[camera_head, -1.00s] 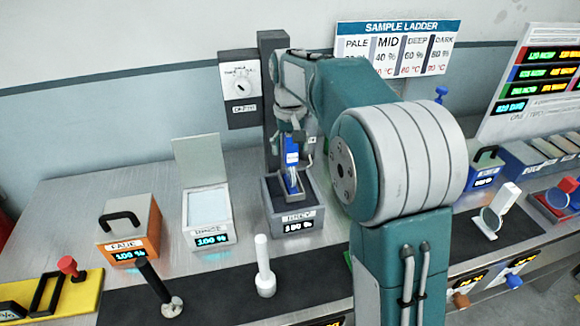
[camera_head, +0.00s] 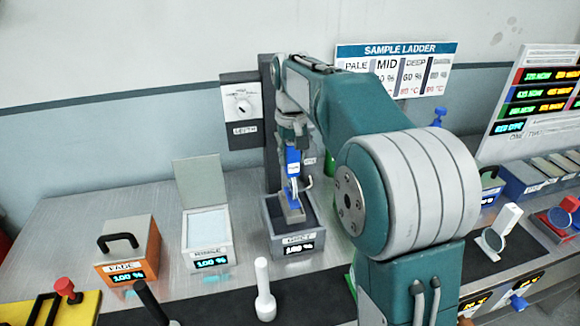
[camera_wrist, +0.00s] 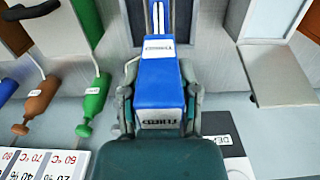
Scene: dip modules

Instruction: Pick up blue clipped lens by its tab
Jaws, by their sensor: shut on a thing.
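A blue block-like piece (camera_head: 293,162) with a white label hangs from my gripper (camera_head: 298,145) in the head view. It also shows in the wrist view (camera_wrist: 160,85), held between the two fingers of my gripper (camera_wrist: 160,112), with a pale narrow part reaching away from it. My gripper is shut on this blue tab. The piece's lower grey end (camera_head: 294,212) is over or inside the opening of a dark grey box (camera_head: 298,243); I cannot tell how deep it sits. The lens itself is not clearly visible.
An orange box (camera_head: 130,262) and an open white box (camera_head: 210,245) with a raised lid stand left. A white peg (camera_head: 264,290) stands in front of the grey box. A dial panel (camera_head: 241,104) is on the wall behind. A clear lens on a white tab (camera_head: 496,238) stands right.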

